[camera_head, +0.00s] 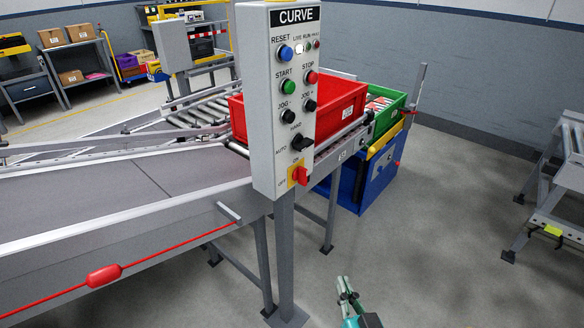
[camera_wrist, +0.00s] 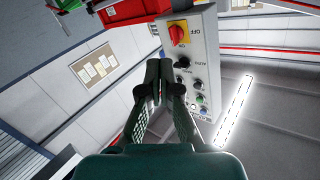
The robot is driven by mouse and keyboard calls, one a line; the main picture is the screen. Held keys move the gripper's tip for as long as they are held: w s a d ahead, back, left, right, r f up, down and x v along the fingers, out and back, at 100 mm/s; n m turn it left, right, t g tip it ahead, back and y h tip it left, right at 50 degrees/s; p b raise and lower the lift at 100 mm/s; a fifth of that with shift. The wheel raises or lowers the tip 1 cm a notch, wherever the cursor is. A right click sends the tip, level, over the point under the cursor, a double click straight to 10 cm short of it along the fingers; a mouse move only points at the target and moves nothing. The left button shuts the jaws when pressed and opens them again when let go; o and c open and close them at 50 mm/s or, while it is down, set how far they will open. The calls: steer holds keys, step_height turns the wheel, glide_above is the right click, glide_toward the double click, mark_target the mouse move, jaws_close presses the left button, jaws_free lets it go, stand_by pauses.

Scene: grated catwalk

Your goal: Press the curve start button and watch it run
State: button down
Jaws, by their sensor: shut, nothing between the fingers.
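The grey control box labelled CURVE (camera_head: 266,140) stands upright on a post beside the conveyor. Its green START button (camera_head: 288,87) is at middle left, below the blue RESET button (camera_head: 285,53) and left of the red STOP button (camera_head: 311,77). Black JOG buttons, a black selector (camera_head: 302,143) and a red and yellow power switch (camera_head: 299,175) are lower down. My gripper (camera_head: 347,287) is low in front of the box, apart from it. In the wrist view my gripper (camera_wrist: 159,75) is shut and empty, and the box (camera_wrist: 203,60) appears upside down beyond its fingers, partly covered by them.
A red tote (camera_head: 345,108) sits on rollers behind the box, with a green tote (camera_head: 388,115) beyond. A red pull cord (camera_head: 104,276) runs along the conveyor's (camera_head: 80,190) side. A roller stand (camera_head: 552,190) is at right. The floor between is clear.

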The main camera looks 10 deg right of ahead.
mark_target(290, 88)
steer(key=w+d+r+m, duration=0.1)
steer(key=w+r+m, duration=0.1)
steer(key=w+r, duration=0.4)
steer(key=w+r+m+t+h, duration=0.1)
steer(key=w+r, duration=0.5)
steer(key=r, duration=0.9)
steer(key=w+d+r+m+t+h, duration=0.1)
steer(key=w+r+m, duration=0.1)
steer(key=w+r, duration=0.4)
step_height(290, 88, up, 6)
steer(key=shift+w+d+f+m, duration=0.2)
steer(key=shift+d+m, duration=0.1)
steer(key=shift+m, duration=0.1)
steer(key=w+a, duration=0.5)
steer(key=w, duration=0.2)
steer(key=shift+a, duration=0.1)
steer(key=shift+w+a, duration=0.25)
steer(key=shift+w, duration=0.1)
